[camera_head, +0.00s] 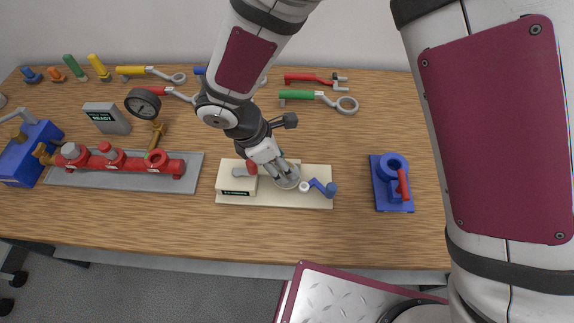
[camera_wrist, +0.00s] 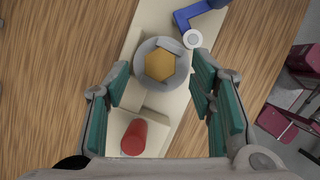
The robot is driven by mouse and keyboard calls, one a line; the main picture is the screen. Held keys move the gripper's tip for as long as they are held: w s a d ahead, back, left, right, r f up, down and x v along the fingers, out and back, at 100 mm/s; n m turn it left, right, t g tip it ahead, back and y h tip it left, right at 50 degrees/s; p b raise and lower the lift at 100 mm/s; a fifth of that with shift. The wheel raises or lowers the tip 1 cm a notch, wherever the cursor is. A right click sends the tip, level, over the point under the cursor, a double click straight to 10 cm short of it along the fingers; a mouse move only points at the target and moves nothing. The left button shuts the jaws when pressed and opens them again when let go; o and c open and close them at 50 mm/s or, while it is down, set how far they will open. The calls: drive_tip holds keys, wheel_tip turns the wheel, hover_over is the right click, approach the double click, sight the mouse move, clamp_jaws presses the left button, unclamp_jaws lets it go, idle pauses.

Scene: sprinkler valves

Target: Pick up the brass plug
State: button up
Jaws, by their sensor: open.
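The brass plug shows in the wrist view as a gold hexagonal top (camera_wrist: 160,66) seated in a round grey fitting (camera_wrist: 143,52) on a cream base plate. In the head view my gripper hides it. My gripper (camera_wrist: 165,92) is open, with its teal-padded fingers apart on either side of the line to the plug. Nothing is between the pads that I can see held. In the head view my gripper (camera_head: 285,178) reaches down over the cream base (camera_head: 300,201). The gap between fingertips and plug is hard to judge.
A red knob (camera_wrist: 134,137) and a blue crank (camera_wrist: 196,14) flank the fitting. A red-pipe manifold (camera_head: 130,165) stands to the left and a blue fixture (camera_head: 393,183) to the right. Wrenches such as the green one (camera_head: 300,95) lie behind. The wooden table's front strip is clear.

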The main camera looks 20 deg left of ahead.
drive_tip(key=shift+x, duration=1.2)
clamp_jaws()
drive_tip(key=shift+r, duration=0.15)
drive_tip(key=shift+w+r, duration=0.1)
drive_tip(key=shift+r, duration=0.45)
drive_tip(key=shift+r+b, duration=0.4)
drive_tip(key=shift+r, duration=0.55)
drive_tip(key=shift+s+d+r, duration=0.1)
drive_tip(key=shift+s+r, duration=0.1)
drive_tip(key=shift+s, duration=0.45)
drive_tip(key=s+d+b, duration=0.1)
drive_tip(key=s, duration=0.6)
drive_tip(key=s+d+r+b, duration=0.1)
drive_tip(key=s+d, duration=0.1)
drive_tip(key=s, duration=0.5)
drive_tip(key=shift+s+d+r, duration=0.2)
drive_tip(key=shift+d, duration=0.1)
